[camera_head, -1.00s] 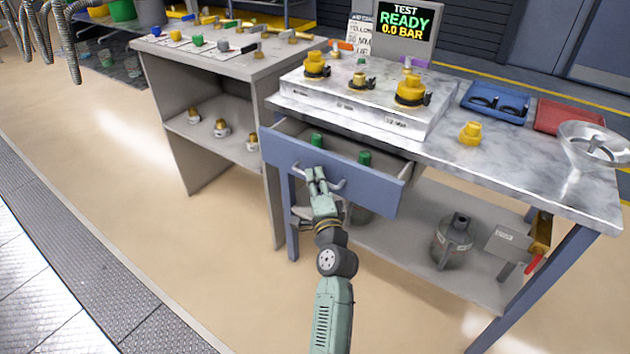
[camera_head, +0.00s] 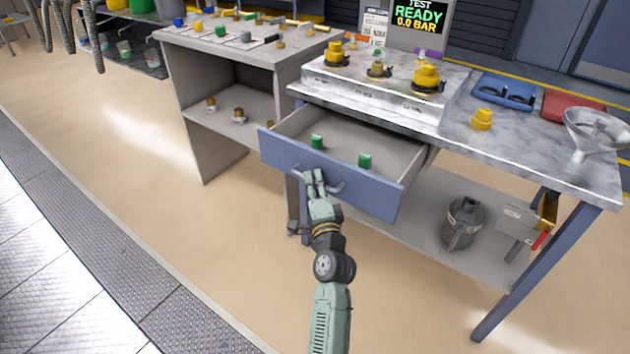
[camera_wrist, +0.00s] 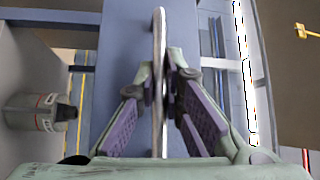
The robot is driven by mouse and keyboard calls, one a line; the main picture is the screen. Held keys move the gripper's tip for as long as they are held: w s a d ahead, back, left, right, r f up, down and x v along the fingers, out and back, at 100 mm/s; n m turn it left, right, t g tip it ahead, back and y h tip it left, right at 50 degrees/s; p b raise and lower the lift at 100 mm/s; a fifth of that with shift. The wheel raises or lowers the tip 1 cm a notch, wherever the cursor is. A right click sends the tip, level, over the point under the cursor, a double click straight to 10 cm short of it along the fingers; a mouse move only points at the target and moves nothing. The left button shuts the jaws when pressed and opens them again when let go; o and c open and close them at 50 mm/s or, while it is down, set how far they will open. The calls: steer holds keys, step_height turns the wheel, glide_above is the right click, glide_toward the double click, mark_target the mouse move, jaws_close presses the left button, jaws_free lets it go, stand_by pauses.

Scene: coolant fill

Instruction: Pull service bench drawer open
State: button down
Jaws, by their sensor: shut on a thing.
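The service bench drawer (camera_head: 372,188) has a blue front and stands pulled well out from under the marble-topped bench. Two green-topped items, one at the left (camera_head: 317,142) and one at the right (camera_head: 365,160), are inside it. My gripper (camera_head: 314,178) is at the drawer's bar handle (camera_head: 338,187), shut on it. In the wrist view the metal handle (camera_wrist: 159,60) runs between the two fingers of my gripper (camera_wrist: 163,85), in front of the blue drawer front (camera_wrist: 124,60).
The bench top (camera_head: 540,150) carries yellow-capped fittings, a blue tray (camera_head: 503,92), a red tray (camera_head: 570,107) and a funnel (camera_head: 597,130). A grey canister (camera_head: 463,222) stands on the lower shelf. A grey rack (camera_head: 190,120) stands close at left. The floor in front is clear.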

steer(key=c, duration=1.7)
jaws_free()
steer(key=shift+s, duration=0.1)
steer(key=v, duration=0.7)
steer(key=shift+s, duration=0.2)
